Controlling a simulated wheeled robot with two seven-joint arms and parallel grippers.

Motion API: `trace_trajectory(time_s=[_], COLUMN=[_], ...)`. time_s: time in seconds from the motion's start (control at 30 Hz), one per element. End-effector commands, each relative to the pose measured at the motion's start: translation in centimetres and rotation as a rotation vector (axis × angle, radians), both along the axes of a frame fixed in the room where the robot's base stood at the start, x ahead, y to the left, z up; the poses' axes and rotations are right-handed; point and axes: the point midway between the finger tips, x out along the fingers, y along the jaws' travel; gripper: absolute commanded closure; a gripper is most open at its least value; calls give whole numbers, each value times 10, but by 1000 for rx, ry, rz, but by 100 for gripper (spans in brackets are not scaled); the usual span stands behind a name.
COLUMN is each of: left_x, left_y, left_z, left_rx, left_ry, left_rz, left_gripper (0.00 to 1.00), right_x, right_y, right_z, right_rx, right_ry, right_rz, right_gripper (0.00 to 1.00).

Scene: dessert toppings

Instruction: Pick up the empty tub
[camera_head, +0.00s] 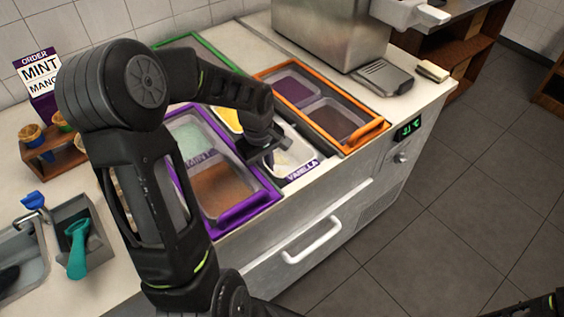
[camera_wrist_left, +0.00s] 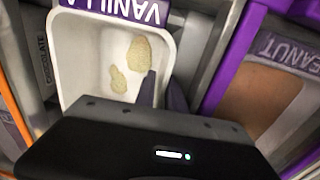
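In the left wrist view the tub (camera_wrist_left: 85,60) shows a bare white floor with two small yellowish smears. My left gripper (camera_head: 267,158) is at the tub's near-left side. In the left wrist view its two dark fingers (camera_wrist_left: 162,88) point down at the tub's side wall, close together, one seemingly inside and one outside. Whether they press on the wall is hidden. My right gripper is out of view; only a bit of that arm shows at lower right.
The purple frame (camera_head: 240,210) holds mint and brown tubs. The orange frame (camera_head: 352,143) holds two dark tubs. A yellow tub (camera_head: 229,119) lies behind my left gripper. A cone rack (camera_head: 52,150), an order sign (camera_head: 38,75) and a teal scoop (camera_head: 77,245) stand left.

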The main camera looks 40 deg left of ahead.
Motion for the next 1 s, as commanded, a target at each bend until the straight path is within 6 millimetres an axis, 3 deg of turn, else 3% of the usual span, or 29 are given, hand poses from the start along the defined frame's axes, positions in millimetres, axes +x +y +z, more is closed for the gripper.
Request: trace_trajectory(time_s=[0.2,0.4,1.0], left_x=[0,0,0], left_y=[0,0,0], left_z=[0,0,0], left_rx=[0,0,0], left_ry=[0,0,0], left_rz=[0,0,0], left_gripper=[86,100,100], right_x=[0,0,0], right_y=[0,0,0], right_z=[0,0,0], right_rx=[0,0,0], right_ry=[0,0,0], right_rz=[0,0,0], right_gripper=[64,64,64])
